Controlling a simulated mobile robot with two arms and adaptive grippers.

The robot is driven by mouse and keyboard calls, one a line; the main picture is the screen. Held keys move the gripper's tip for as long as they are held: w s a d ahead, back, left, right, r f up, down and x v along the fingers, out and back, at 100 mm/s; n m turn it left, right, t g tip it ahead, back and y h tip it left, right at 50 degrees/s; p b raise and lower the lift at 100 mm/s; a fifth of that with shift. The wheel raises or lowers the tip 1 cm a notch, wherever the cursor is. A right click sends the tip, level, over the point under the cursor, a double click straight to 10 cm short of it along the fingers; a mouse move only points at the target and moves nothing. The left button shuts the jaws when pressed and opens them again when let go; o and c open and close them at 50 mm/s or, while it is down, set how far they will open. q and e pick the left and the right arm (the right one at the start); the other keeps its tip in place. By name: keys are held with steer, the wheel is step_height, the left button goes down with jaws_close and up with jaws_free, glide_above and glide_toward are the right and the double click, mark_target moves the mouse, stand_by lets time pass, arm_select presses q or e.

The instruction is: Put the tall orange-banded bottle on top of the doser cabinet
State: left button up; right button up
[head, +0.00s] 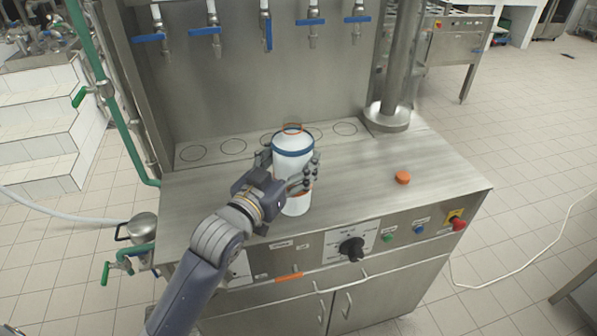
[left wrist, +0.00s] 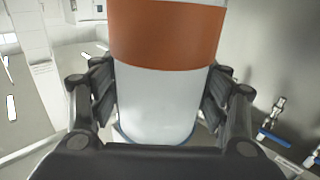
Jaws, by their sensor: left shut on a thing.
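The tall white bottle (head: 292,146) has a blue band near its top and orange at its neck and lower down. It is about upright, in front of the marked circles at the near side of the doser cabinet's steel top (head: 360,190). I cannot tell whether its base touches the top. My left gripper (head: 289,167) is shut on the bottle, with a finger on each side. The left wrist view shows the white wall and wide orange band of the bottle (left wrist: 165,35) between the gripper's pads (left wrist: 160,95). My right gripper is not in view.
An orange cap (head: 402,178) lies on the cabinet top to the right. Taps with blue levers (head: 268,35) hang above the back of the top. A steel post (head: 396,70) stands at the back right. The top between bottle and orange cap is clear.

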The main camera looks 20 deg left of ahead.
arm_select(q)
steer(key=w+f+p, duration=0.4)
steer(key=w, duration=0.8)
steer(key=shift+w+a, duration=0.2)
steer(key=shift+w, duration=0.05)
steer(key=shift+f, duration=0.2)
steer(key=o, duration=2)
steer(key=shift+f, duration=0.25)
steer(key=shift+o, duration=0.2)
steer(key=shift+s, duration=0.15)
steer(key=shift+r, duration=0.15)
steer(key=s+b, duration=0.1)
steer(key=s, duration=0.3)
steer(key=s+a, duration=0.1)
steer(key=s, duration=0.2)
steer(key=s+a+b, duration=0.1)
steer(key=s, duration=0.3)
steer(key=shift+s+a+b, duration=0.1)
steer(key=shift+s+b, duration=0.25)
